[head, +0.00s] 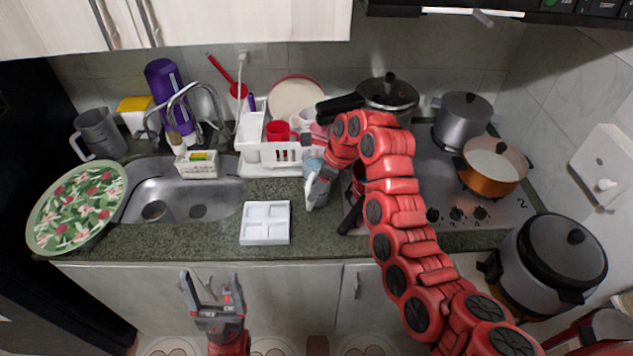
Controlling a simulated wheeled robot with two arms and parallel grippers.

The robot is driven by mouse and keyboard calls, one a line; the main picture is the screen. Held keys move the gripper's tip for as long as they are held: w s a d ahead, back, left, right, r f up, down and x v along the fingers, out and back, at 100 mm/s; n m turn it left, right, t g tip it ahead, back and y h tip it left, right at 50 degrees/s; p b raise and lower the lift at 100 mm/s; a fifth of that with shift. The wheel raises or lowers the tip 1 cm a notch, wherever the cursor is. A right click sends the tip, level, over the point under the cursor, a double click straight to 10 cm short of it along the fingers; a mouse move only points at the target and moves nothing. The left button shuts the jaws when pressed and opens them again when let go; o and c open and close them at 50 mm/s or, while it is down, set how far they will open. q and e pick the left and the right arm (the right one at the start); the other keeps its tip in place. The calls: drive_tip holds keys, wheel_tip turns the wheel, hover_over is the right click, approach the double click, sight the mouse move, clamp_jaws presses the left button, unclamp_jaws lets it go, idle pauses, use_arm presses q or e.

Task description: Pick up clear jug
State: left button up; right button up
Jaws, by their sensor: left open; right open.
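A grey, see-through-looking jug (100,132) with a handle on its left side stands upright at the back left of the counter, left of the sink. Its base is partly hidden behind the patterned green bowl. My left gripper (207,284) is open and empty, low in front of the cabinet doors, well apart from the jug. My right arm reaches across the counter, and its gripper (312,192) is open over the counter in front of the dish rack.
A large green floral bowl (78,205) is at the left counter edge. The sink (180,192) has a curved tap (190,95). A white divided tray (265,223) sits near the front edge. A dish rack (285,154) stands behind. Pots fill the stove at right.

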drive_tip(key=p+x, duration=0.1)
drive_tip(key=x, duration=0.3)
drive_tip(key=shift+a+f+p, duration=0.15)
drive_tip(key=shift+a+p, duration=0.05)
drive_tip(key=shift+p, duration=0.2)
drive_tip(key=shift+x, duration=0.8)
clamp_jaws()
idle(0.5)
